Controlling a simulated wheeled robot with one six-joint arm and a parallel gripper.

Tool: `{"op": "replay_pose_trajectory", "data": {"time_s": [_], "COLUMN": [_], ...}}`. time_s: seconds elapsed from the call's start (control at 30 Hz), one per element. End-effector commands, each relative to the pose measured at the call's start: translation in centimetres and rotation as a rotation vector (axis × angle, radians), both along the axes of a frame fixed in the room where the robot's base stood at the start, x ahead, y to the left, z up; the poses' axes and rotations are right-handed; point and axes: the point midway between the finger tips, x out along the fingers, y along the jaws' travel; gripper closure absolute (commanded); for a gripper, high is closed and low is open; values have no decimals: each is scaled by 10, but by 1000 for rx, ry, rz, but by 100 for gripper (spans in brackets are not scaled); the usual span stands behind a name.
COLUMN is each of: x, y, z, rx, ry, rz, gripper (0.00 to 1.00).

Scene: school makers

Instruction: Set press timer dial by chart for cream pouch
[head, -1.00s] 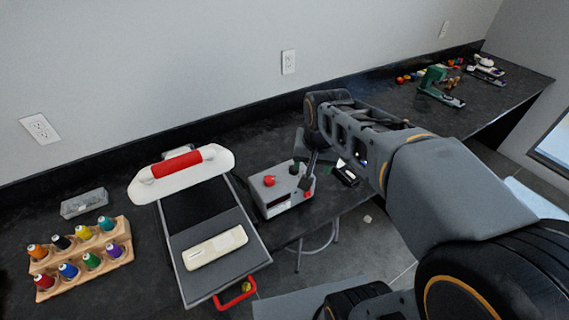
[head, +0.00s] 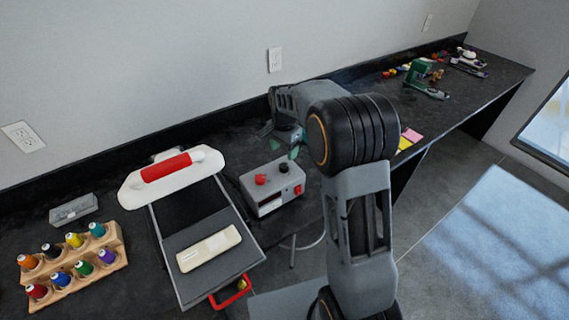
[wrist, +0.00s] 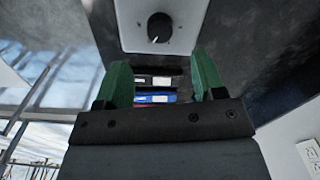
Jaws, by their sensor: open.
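The grey timer box (head: 272,195) stands right of the heat press (head: 180,290), with a red knob (head: 261,179), a black dial (head: 283,167) and a small red display (head: 299,189). The black dial also shows in the wrist view (wrist: 159,27), its white pointer mark toward the lower left; the scale is unreadable. A cream pouch (head: 208,248) lies flat on the press plate. My gripper (head: 286,149) is open and empty, its green fingers just behind the box. In the wrist view my gripper (wrist: 160,78) is apart from the dial. No chart is legible.
A wooden rack of thread spools (head: 70,262) and a clear box (head: 73,208) stand at left. Pink and yellow notes (head: 409,138) lie right of my arm. A green machine (head: 424,78) stands farther along the counter. A wall runs behind.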

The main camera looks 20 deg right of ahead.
Motion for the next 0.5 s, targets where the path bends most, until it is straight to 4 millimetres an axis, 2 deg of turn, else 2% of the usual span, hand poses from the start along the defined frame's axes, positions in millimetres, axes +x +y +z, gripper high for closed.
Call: {"op": "replay_pose_trajectory", "data": {"time_s": [0.2,0.5], "x": [-1,0], "y": [0,0], "z": [-39,-68], "rx": [0,0], "ry": [4,1], "rz": [0,1], "gripper": [37,37]}}
